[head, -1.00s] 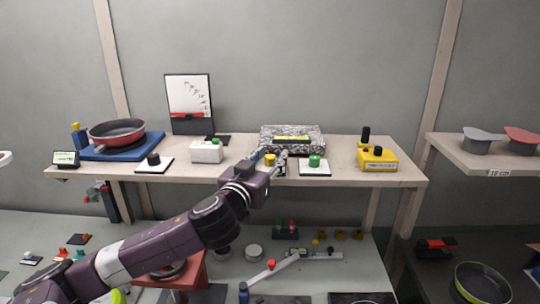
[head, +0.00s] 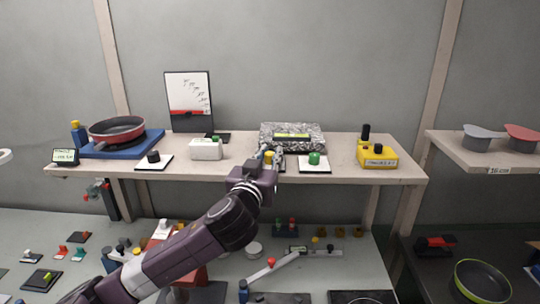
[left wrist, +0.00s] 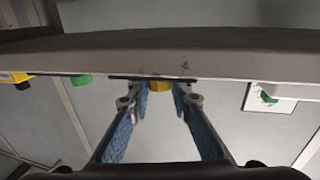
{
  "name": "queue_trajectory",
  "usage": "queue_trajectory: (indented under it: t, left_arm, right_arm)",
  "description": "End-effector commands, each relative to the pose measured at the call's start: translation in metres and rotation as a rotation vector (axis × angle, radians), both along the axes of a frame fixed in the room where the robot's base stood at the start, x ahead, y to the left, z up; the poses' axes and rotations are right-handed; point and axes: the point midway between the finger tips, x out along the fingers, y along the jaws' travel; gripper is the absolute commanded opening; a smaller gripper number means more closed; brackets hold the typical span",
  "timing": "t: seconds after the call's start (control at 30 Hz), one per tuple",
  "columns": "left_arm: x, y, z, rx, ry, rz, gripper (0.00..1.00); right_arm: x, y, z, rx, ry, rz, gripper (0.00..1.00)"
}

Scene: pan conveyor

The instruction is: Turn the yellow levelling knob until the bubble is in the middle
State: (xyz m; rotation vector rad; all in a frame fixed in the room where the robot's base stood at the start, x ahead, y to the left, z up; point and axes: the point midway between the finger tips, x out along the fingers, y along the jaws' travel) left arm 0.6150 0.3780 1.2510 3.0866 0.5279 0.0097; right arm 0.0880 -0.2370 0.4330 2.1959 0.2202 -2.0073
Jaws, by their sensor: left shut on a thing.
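The yellow levelling knob (head: 268,157) is at the front of the speckled grey plate (head: 265,136) on the shelf. In the left wrist view the knob (left wrist: 160,86) shows between the fingertips. My left gripper (head: 266,153) is shut on it; its blue-padded fingers (left wrist: 158,97) lie on either side. A yellow-green level vial (head: 292,136) lies on the plate. The bubble is too small to make out, so I cannot tell where it sits. My right gripper is not in view.
On the shelf (head: 230,175), a white block with a green button (head: 206,150) stands left of my gripper. A green knob on a white plate (head: 314,162) stands close on its right. A yellow box (head: 377,158) is farther right. A pan (head: 117,131) sits at the left.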

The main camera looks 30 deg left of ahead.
Motion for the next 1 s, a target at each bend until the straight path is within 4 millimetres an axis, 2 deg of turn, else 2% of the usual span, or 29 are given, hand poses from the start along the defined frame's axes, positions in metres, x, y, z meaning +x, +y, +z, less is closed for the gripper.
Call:
queue_trajectory:
  t: [0.3,0.73,0.77,0.9,1.0]
  left_arm:
    - [0.0001,0.0005,0.0014,-0.005,-0.001,0.137,0.00]
    - [-0.0008,0.0006,0.0016,-0.002,0.001,0.164,0.00]
    - [-0.0008,0.0006,0.0016,-0.002,0.001,0.163,0.20]
    - [-0.0008,0.0004,0.0013,-0.003,0.002,0.162,0.35]
    - [-0.0008,0.0001,0.0010,-0.003,0.002,0.162,0.37]
  right_arm:
    - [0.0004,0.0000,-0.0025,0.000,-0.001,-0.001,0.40]
    - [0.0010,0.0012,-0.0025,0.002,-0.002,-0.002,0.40]
    - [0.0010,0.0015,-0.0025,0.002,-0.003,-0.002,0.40]
    - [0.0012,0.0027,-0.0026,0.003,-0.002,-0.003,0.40]
    - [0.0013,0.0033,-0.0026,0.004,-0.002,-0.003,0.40]
